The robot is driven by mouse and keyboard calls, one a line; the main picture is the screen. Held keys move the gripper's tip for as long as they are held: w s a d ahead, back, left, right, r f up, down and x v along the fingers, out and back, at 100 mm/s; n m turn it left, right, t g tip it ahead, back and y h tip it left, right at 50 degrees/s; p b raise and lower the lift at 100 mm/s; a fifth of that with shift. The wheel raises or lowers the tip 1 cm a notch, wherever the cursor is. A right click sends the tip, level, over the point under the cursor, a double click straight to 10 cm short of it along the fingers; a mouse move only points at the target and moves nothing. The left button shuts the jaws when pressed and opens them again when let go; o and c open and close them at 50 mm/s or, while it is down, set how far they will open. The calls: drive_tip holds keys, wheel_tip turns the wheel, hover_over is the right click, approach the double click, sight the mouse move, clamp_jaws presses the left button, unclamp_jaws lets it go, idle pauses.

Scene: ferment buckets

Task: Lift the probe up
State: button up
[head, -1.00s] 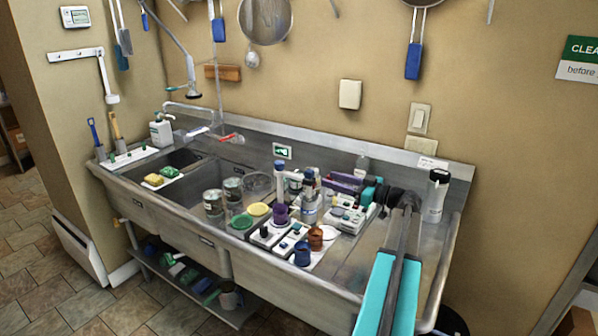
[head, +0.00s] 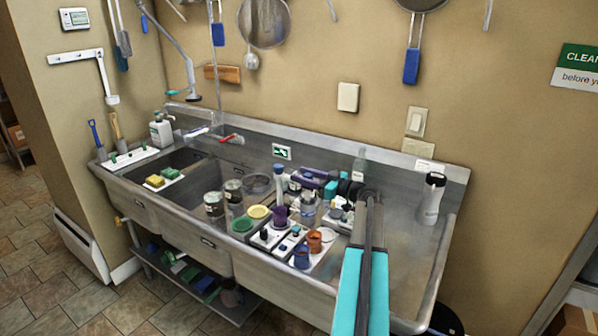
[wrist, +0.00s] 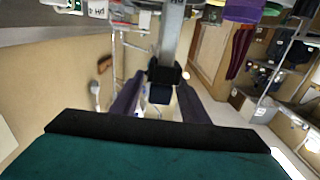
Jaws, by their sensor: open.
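The probe (head: 280,186) stands upright in the head view, a pale shaft with a blue cap, just behind or in a purple cup (head: 279,215); its foot is hidden. My gripper (head: 304,178) reaches in from the right at about the height of the cap, with purple fingers and teal body. In the wrist view, the grey shaft of the probe (wrist: 172,38) hangs from the top, its dark collar and blue end between my two spread fingers (wrist: 157,92). The fingers are open, one on each side. I cannot tell whether either touches.
A green lid (head: 242,224), a yellow lid (head: 258,211), metal tins (head: 214,203), a blue cup (head: 301,257) and an orange cup (head: 314,241) crowd the probe. A white bottle (head: 431,198) stands right.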

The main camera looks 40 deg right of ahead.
drive_tip(key=shift+x, duration=0.95)
clamp_jaws()
